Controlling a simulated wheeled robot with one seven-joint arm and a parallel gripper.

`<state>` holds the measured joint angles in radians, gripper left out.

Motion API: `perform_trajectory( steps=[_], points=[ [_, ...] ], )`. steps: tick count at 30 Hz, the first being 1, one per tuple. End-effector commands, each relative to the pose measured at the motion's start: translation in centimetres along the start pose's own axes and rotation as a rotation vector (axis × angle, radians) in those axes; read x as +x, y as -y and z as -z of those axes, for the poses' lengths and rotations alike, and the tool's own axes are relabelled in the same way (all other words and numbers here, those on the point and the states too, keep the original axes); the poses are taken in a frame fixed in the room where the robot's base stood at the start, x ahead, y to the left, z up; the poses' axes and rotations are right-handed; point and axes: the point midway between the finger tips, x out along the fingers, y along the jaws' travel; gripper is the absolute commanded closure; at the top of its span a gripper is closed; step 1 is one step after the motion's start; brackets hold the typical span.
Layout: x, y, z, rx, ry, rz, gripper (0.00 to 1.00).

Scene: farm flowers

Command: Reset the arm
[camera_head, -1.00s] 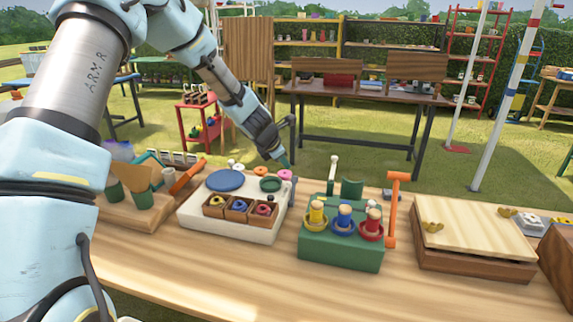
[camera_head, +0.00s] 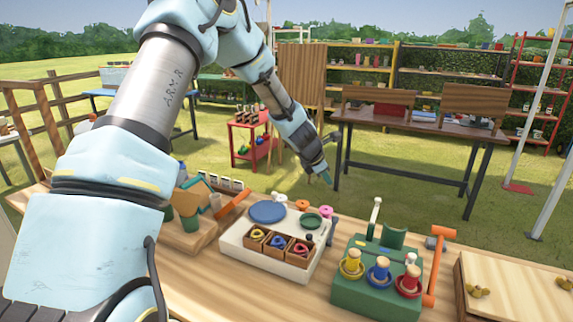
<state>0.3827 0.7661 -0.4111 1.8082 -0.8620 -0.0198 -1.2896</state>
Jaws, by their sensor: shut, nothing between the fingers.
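My arm comes in from the left and reaches over the wooden table (camera_head: 190,270). My gripper (camera_head: 327,178) hangs at the end of the pale blue arm, above and behind the white tray. It points down and touches nothing that I can see. Its fingers look closed and empty, though they are small in this view.
A white tray (camera_head: 232,240) holds a blue disc (camera_head: 268,211) and small wooden boxes. To its right are a green block (camera_head: 375,295) with three pegs, an orange hammer (camera_head: 437,265) and a wooden box (camera_head: 515,290). A planter stand (camera_head: 190,235) is at left. Grass lies behind.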

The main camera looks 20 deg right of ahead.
Motion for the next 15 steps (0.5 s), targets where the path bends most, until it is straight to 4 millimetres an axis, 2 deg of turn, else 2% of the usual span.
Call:
perform_trajectory(
  steps=[5, 8, 11, 15],
  points=[
    [-1.0, -0.3, 1.2, 0.071, -0.014, 0.0, 1.0],
    [-3.6, -0.6, 4.2, 0.256, -0.055, 0.011, 1.0],
    [-7.9, -0.4, 9.2, 0.533, -0.122, 0.051, 1.0],
    [-14.6, 1.5, 17.0, 0.915, -0.215, 0.166, 1.0]
  ],
)
